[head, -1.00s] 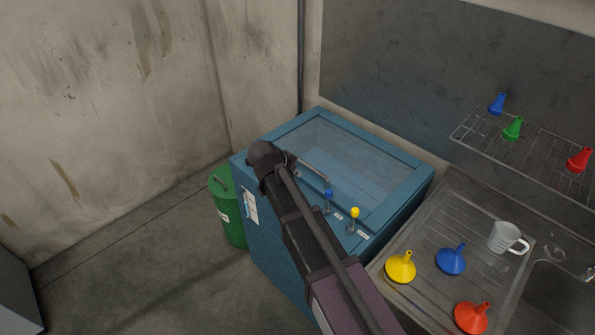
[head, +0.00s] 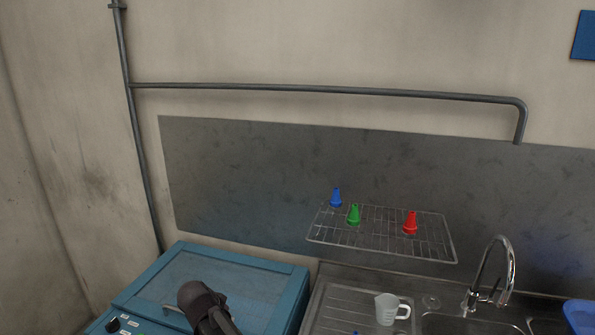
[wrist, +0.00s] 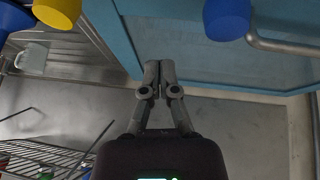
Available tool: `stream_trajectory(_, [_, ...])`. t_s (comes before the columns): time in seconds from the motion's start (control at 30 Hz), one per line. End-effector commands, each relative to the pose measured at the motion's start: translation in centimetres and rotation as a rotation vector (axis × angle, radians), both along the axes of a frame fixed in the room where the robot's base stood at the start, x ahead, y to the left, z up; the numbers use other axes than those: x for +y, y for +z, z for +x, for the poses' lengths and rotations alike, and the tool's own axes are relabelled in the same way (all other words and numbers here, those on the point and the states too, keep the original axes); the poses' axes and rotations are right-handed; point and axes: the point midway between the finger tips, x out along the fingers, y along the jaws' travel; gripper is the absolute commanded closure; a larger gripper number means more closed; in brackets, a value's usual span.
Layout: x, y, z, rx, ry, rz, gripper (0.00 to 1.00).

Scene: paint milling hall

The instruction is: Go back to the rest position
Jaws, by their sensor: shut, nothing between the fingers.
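My gripper (wrist: 158,75) shows in the wrist view with its two fingers together and nothing between them. It is above the blue cabinet (wrist: 125,38) with the glazed lid. In the head view a dark part of my arm rises in front of the cabinet (head: 293,303), and the fingers are not visible there. The cabinet's lid looks closed. A blue knob (wrist: 226,18) and a yellow knob (wrist: 58,12) are near the top of the wrist view, apart from the fingers.
A wire rack (head: 380,249) on the wall holds a blue (head: 336,197), a green (head: 354,215) and a red funnel (head: 410,223). A measuring jug (head: 387,309) stands on the drainer beside the tap (head: 492,270). A pipe (head: 320,89) runs along the wall.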

Motion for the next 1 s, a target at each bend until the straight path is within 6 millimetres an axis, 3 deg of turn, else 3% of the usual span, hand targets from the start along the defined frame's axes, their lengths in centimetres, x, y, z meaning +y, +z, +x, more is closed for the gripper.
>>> stream_trajectory(0.03, [-2.0,-0.2,0.1,0.023,-0.004,-0.004,1.00])
stream_trajectory(0.4, [-13.3,-1.2,0.2,0.191,0.027,-0.005,1.00])
stream_trajectory(1.0, [-28.7,-2.2,-3.8,0.400,0.126,0.095,1.00])
